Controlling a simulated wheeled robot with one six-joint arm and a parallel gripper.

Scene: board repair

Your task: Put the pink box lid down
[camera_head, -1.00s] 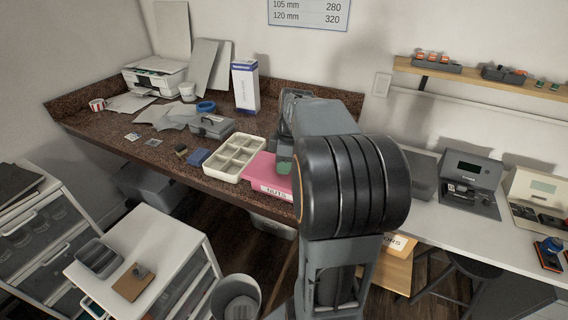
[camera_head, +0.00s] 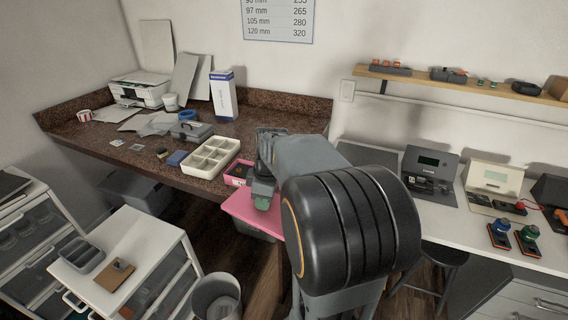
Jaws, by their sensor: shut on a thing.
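The pink box lid (camera_head: 243,206) is a flat pink plate held level in front of the counter's front edge. My gripper (camera_head: 263,201) is shut on it; the fingertips are partly hidden by my own arm. The pink box (camera_head: 232,181) stands open on the counter just behind the lid, with dark contents showing inside. My arm hides the right part of the lid and some of the box.
A cream divided tray (camera_head: 209,157) stands left of the pink box. A waste bin (camera_head: 216,297) and a white drawer cabinet (camera_head: 130,246) stand in front.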

